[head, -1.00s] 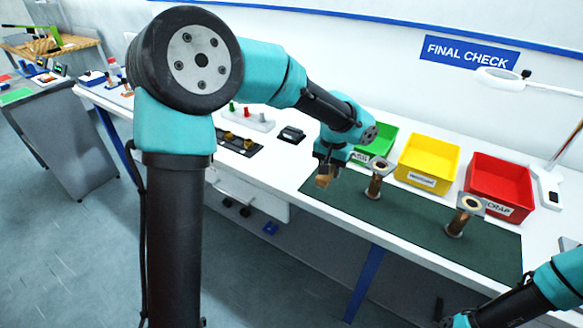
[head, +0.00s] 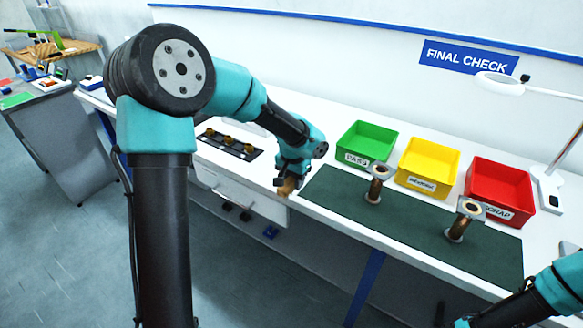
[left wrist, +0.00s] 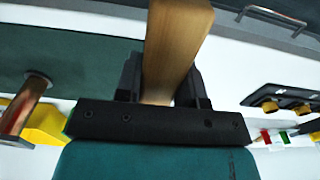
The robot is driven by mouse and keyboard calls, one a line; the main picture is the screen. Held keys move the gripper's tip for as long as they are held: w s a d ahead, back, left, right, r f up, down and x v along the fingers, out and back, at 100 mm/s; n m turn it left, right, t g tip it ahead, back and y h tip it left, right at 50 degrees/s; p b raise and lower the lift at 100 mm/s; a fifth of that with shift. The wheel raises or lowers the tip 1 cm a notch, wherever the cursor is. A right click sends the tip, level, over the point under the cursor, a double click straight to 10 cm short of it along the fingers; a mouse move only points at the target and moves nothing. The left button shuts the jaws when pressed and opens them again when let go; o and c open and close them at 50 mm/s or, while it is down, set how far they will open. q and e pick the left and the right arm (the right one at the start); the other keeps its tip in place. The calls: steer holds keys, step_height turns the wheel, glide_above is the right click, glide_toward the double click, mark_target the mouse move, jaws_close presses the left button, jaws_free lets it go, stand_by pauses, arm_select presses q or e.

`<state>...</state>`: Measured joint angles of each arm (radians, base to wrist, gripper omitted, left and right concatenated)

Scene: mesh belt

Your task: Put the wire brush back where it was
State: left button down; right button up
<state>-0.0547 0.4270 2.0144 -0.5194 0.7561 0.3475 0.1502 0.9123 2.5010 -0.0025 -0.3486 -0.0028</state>
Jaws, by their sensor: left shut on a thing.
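My left gripper (head: 287,182) is shut on the wire brush, whose wooden handle (left wrist: 176,45) runs up between the fingers in the left wrist view. In the head view the brush (head: 287,189) shows small and brown below the jaws, just left of the green mat (head: 330,195), near the bench's front edge. The bristles cannot be made out. I cannot tell from the head view how high the brush is above the bench.
Two flanged metal tubes stand on the mat, one nearer (head: 458,222) and one farther left (head: 376,186). Green (head: 366,146), yellow (head: 428,168) and red (head: 499,190) bins line the back. A black holder (head: 231,145) with several brass pieces lies left of my gripper.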

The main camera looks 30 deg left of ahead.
arm_select(q)
steer(key=w+a, duration=0.2)
steer(key=w, duration=0.2)
steer(key=w+a+f, duration=0.1)
steer(key=w+a, duration=0.1)
steer(key=w, duration=0.2)
steer(key=w+a, duration=0.2)
steer(key=w, duration=0.2)
steer(key=shift+w+a+f, duration=0.1)
steer(key=shift+a+f, duration=0.05)
steer(key=shift+a, duration=0.15)
steer(key=shift+w, duration=0.1)
steer(key=shift+w+a+f, duration=0.15)
steer(key=shift+w, duration=0.1)
steer(key=shift+s+f, duration=0.1)
steer(key=shift+f, duration=1.55)
steer(key=shift+f, duration=0.15)
steer(key=c, duration=0.7)
jaws_free()
steer(key=shift+c, duration=0.2)
step_height(320, 180, up, 12)
steer(key=shift+s, duration=0.2)
